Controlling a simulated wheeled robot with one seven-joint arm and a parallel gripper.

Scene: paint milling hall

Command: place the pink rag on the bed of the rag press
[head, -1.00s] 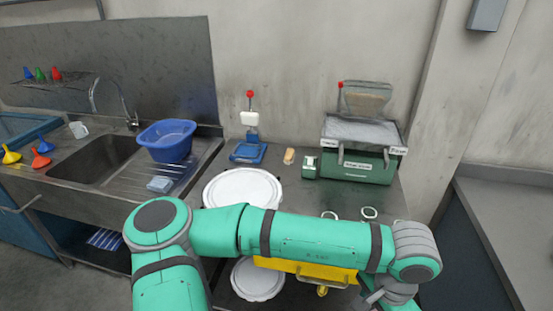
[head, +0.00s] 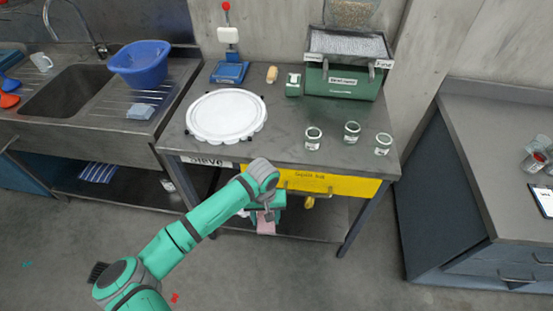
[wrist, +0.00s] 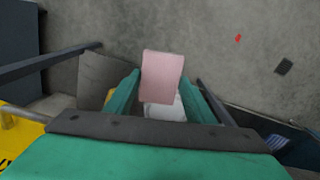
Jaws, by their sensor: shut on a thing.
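The pink rag (head: 265,227) hangs from my gripper (head: 266,208) in front of the workbench, below the level of its top. In the wrist view the pink rag (wrist: 162,80) is pinched between the two green fingers of my gripper (wrist: 160,85), over the floor. A blue lever press (head: 229,72) with a white block and a red knob stands at the back left of the bench; it looks like the rag press. Its low blue base shows no rag on it. I cannot read any label on it.
A white round lid (head: 226,115) covers the bench's front left. Several glass jars, such as one jar (head: 313,138), stand at the right. A green machine (head: 343,82) is behind them. A yellow drawer (head: 325,184) is under the top. A blue basin (head: 139,64) sits by the sink.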

